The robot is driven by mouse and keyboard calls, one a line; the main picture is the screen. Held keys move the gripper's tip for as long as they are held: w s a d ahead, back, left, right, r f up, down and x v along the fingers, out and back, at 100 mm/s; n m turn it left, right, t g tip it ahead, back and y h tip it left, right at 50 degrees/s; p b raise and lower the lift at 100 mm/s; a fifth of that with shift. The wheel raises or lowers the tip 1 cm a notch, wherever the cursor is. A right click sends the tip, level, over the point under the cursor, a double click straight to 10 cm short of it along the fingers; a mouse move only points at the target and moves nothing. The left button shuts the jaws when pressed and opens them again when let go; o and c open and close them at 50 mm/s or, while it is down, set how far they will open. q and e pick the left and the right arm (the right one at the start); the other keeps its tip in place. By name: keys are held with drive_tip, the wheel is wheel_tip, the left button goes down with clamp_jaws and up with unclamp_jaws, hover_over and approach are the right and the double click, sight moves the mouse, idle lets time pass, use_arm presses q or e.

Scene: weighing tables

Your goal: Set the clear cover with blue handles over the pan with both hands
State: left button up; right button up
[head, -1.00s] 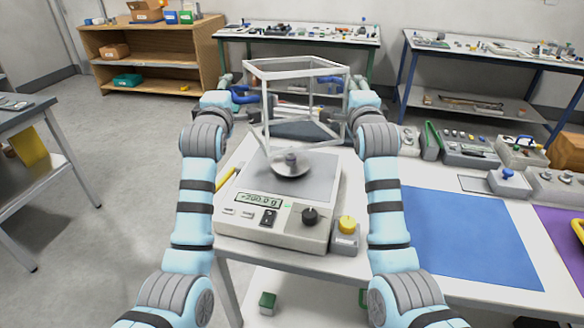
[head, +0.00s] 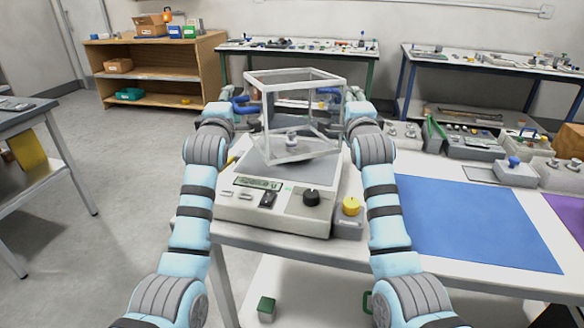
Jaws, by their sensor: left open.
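The clear cover (head: 301,78) has a pale frame and blue handles, one on its left (head: 243,106) and one on its right (head: 329,92). It is over the pan of the grey scale (head: 268,212). The pan and the metal weight (head: 291,138) on it show through the front wall. I cannot tell whether the cover's lower edge touches the scale. My left gripper (head: 236,104) is open at the left handle. My right gripper is at the right handle side, mostly hidden behind its own arm, so its jaws cannot be read.
A yellow-knobbed box (head: 350,212) stands right of the scale. A blue mat (head: 470,225) lies farther right and is bare. Grey boxes with knobs (head: 515,172) stand behind it. A wooden shelf (head: 150,75) and more tables are at the back.

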use_arm(q)
wheel_tip(320, 180, down, 3)
drive_tip(key=shift+b, duration=1.15)
drive_tip(key=o, duration=0.5)
drive_tip(key=shift+s+a, duration=0.15)
drive_tip(key=shift+a, duration=0.15)
use_arm(e)
drive_tip(key=f, duration=0.3)
drive_tip(key=shift+s+d, duration=0.15)
drive_tip(key=shift+d, duration=0.15)
drive_tip(key=o, duration=0.4)
drive_tip(key=shift+d, duration=0.1)
use_arm(q)
drive_tip(key=s, duration=1.2)
use_arm(e)
drive_tip(key=s, duration=1.2)
